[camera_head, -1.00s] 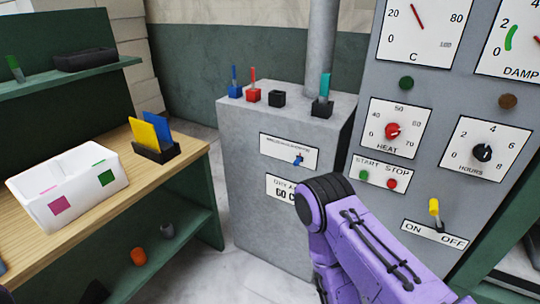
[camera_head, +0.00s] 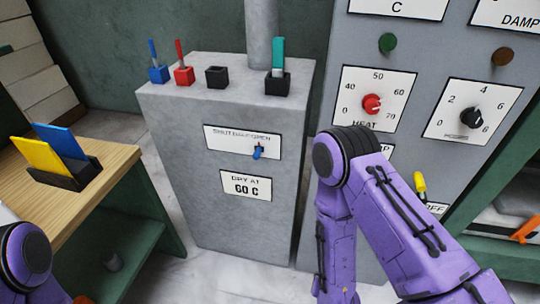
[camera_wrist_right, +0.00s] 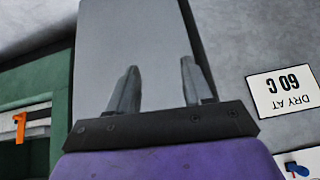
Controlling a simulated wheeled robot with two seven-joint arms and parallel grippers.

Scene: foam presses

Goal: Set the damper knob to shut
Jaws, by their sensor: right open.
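The damper knob (camera_head: 257,152) is a small blue lever on a white plate (camera_head: 228,138) marked SHUT, HALF and OPEN. It sits right of the plate's middle, below the OPEN end of the lettering. The plate is on the front of a grey cabinet (camera_head: 180,150). The blue knob also shows at the lower right corner of the right wrist view (camera_wrist_right: 297,168). My right gripper (camera_wrist_right: 160,72) is open and empty, off to one side of the knob and apart from it. In the head view its fingers are hidden. My left gripper is out of view.
A DRY AT 60 C sign (camera_head: 246,185) is below the plate. Blue (camera_head: 158,74), red (camera_head: 183,75) and black (camera_head: 216,77) blocks and a teal-tagged holder (camera_head: 278,82) stand on top. The control panel (camera_head: 330,85) is at the right, a wooden bench (camera_head: 100,195) at the left.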

